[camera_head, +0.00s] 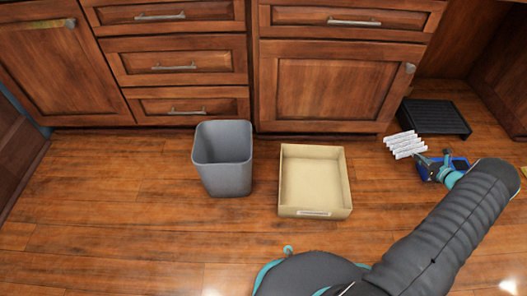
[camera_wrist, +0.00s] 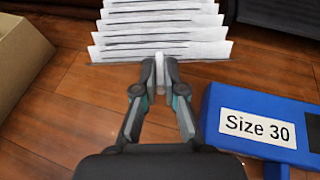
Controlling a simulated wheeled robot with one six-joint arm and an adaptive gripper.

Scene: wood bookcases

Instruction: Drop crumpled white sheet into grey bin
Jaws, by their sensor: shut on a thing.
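The crumpled white sheet (camera_head: 405,144) shows as several white pleated folds at the right of the head view. It also fills the top middle of the wrist view (camera_wrist: 160,28). My gripper (camera_wrist: 161,66) is shut at its near edge, with a narrow white piece between the fingertips. In the head view my gripper (camera_head: 422,160) is small and partly hidden by my arm. The grey bin (camera_head: 223,165) stands upright and open on the floor, left of centre, well apart from my gripper. I see nothing in the part of its inside that shows.
A beige open box (camera_head: 313,185) stands between the bin and the sheet. A blue box labelled "Size 30" (camera_wrist: 262,125) is right of my gripper. A black slatted stand (camera_head: 437,117) is behind. Wooden cabinets (camera_head: 340,90) line the back. The floor at left is clear.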

